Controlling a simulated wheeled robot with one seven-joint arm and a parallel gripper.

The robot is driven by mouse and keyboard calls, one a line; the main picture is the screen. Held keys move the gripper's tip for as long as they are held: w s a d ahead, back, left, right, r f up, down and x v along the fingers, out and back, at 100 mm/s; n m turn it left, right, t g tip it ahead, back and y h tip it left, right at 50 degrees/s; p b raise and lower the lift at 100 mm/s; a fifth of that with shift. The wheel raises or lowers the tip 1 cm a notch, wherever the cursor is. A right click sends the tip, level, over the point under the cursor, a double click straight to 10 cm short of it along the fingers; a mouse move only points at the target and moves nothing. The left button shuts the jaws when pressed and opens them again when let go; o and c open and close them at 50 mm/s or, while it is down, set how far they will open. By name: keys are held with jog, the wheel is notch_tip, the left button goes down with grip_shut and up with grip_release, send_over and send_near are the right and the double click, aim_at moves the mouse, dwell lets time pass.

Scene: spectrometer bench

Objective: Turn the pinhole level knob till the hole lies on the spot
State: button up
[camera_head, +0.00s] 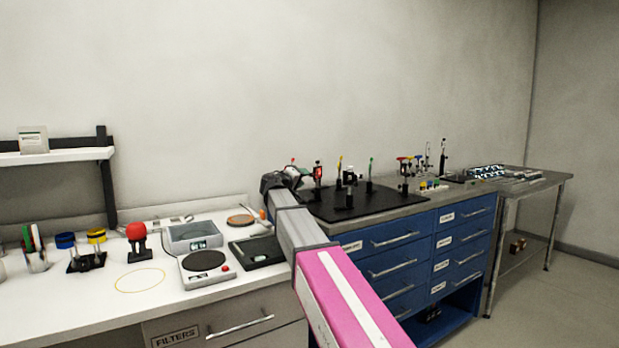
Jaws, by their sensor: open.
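The black optical breadboard (385,206) lies on the blue-drawer bench and carries several small posts and mounts. A mount with a red part (318,174) and a dark mount with a white part (349,178) stand on it. The pinhole, its level knob and the light spot are too small to tell apart from the other optics. My gripper (283,176) is at the breadboard's left edge, left of the red mount. It is open, though its fingertips are small and partly hidden by my arm. I cannot tell whether it touches anything.
A hot plate (206,267), a grey tray (194,238), a dark pad (257,251) and a red-topped item (137,238) stand on the white left bench. Several coloured-top mounts (405,172) stand at the bench's right. A metal cart (535,185) is beyond.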

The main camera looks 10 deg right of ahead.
jog(key=shift+x, duration=2.7)
jog(key=shift+c, duration=0.2)
